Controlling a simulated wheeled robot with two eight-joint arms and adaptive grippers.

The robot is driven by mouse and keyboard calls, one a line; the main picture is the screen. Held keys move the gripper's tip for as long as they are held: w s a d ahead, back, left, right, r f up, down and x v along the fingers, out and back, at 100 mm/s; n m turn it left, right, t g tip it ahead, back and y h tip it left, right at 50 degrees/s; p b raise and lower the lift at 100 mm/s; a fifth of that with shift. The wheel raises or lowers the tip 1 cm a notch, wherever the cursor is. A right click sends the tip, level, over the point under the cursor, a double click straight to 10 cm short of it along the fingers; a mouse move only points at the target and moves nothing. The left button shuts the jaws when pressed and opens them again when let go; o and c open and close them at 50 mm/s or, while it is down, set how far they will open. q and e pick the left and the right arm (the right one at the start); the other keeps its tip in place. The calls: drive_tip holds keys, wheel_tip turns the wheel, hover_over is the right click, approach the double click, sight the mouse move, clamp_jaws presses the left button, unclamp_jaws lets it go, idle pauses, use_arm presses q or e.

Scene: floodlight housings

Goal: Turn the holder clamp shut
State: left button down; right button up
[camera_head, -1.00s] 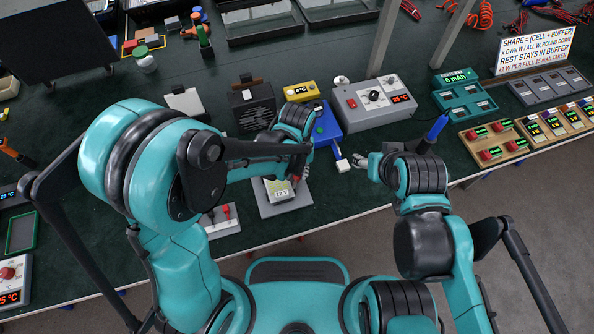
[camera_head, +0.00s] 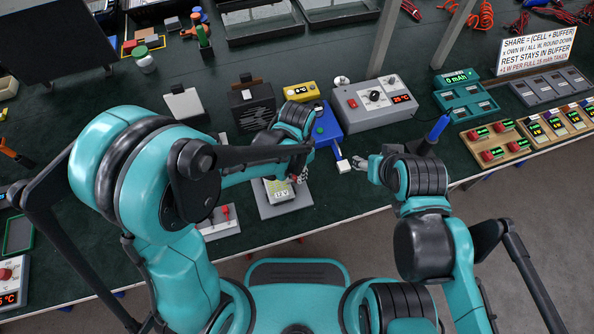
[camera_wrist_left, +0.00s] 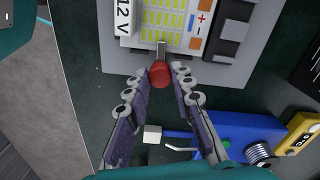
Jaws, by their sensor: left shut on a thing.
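A grey holder (camera_head: 294,204) with a white and yellow 12 V module (camera_head: 281,191) lies near the table's front edge. In the left wrist view the module (camera_wrist_left: 165,18) sits in the grey holder (camera_wrist_left: 118,62). The clamp lever is a short metal stem with a red knob (camera_wrist_left: 160,74) at the holder's edge. My left gripper (camera_wrist_left: 165,72) has its fingertips on both sides of the knob and is shut on it. In the head view my left gripper (camera_head: 299,176) partly hides the clamp. My right gripper (camera_head: 362,166) is away to the right; its finger gap is unclear.
A blue device (camera_head: 325,128) with a white block (camera_head: 343,166) at its end lies just beyond the holder. A grey box with a red display (camera_head: 372,104) stands behind it.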

use_arm(q)
drive_tip(key=shift+m, duration=0.6)
drive_tip(key=c, duration=1.3)
unclamp_jaws()
wheel_tip(320, 180, up, 12)
